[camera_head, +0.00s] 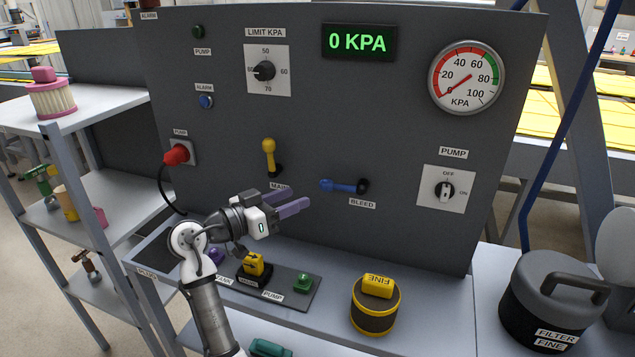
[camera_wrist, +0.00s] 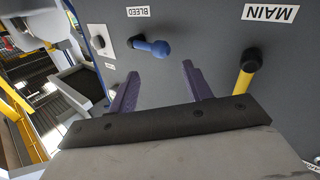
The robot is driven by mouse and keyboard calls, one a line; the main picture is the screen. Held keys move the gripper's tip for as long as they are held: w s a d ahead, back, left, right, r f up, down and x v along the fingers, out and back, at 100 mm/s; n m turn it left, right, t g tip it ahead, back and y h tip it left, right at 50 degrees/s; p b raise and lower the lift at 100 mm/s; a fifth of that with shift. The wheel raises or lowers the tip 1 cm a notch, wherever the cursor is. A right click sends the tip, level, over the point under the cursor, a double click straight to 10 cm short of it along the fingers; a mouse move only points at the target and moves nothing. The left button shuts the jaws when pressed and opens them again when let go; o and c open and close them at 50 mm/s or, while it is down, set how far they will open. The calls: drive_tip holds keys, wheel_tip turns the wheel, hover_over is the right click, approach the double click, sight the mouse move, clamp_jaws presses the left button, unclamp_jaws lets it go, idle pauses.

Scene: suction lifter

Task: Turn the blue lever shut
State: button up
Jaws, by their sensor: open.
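The blue lever (camera_head: 342,186) is on the dark panel above the BLEED label. In the head view it lies level, its free end left of its dark pivot. The wrist view shows the blue lever (camera_wrist: 154,47) inverted and foreshortened, beyond the fingertips. My gripper (camera_head: 297,197) is open and empty, in front of the panel, left of and slightly below the lever in the head view. In the wrist view my gripper (camera_wrist: 161,73) has its two purple fingers spread apart, with the lever apart from them.
The yellow MAIN lever (camera_head: 269,156) stands upright on the panel, left of the blue one. A red pump plug (camera_head: 177,154) with a black cable is farther left. The panel right of the blue lever is clear up to the pump switch (camera_head: 445,190).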

sight(321, 187)
drive_tip(key=p+x, duration=0.2)
drive_tip(key=x, duration=0.5)
drive_tip(key=shift+w+d, duration=0.25)
drive_tip(key=shift+c, duration=0.4)
clamp_jaws()
